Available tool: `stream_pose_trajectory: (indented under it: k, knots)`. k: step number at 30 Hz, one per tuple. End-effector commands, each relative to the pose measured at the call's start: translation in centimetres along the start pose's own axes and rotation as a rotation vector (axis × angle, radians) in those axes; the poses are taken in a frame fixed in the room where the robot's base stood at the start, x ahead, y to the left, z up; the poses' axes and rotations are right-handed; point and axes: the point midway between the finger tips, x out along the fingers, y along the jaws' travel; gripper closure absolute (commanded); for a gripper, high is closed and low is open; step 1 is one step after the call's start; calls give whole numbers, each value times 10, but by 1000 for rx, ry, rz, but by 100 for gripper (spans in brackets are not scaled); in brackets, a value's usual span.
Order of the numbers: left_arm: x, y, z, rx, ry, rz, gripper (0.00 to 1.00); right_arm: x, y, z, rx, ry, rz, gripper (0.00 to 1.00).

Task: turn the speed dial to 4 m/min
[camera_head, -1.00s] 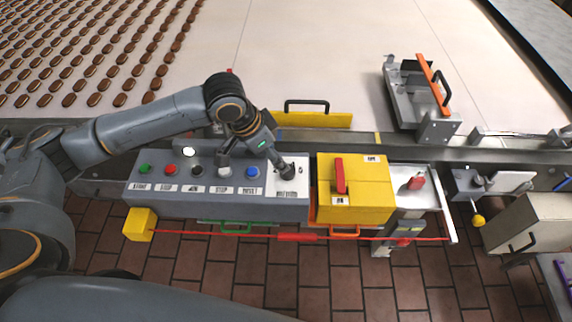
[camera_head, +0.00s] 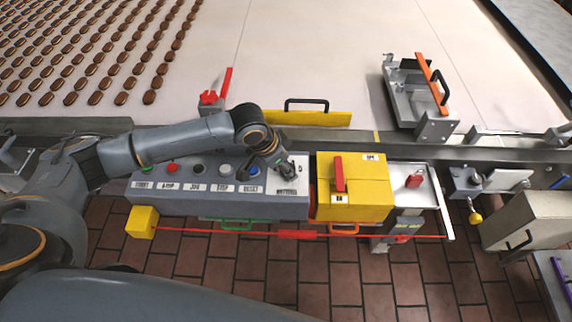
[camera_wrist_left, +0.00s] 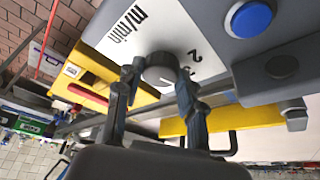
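In the head view my left gripper (camera_head: 287,169) is over the right end of the grey control box (camera_head: 225,204) and covers the dial. The dial's pointer and setting cannot be read. My right gripper is not in view.
Buttons, including a blue one (camera_wrist_left: 250,18), sit beside the dial. A yellow box (camera_head: 365,187) with a red handle (camera_head: 339,174) stands just right of it. The conveyor (camera_head: 320,50) lies behind, with rows of brown biscuits (camera_head: 80,50).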

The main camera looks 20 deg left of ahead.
Motion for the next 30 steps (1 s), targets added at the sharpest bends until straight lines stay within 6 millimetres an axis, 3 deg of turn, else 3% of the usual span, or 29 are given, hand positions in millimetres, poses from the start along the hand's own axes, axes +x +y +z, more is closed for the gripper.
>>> stream_pose_trajectory:
  k: [1,3,14,30]
  knots:
    - [0,0,0,0,0,0,79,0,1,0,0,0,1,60]
    - [0,0,0,0,0,0,93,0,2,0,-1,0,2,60]
    - [-1,0,0,45,0,21,93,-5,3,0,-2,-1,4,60]
    - [0,-3,-2,405,2,170,93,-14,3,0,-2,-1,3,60]
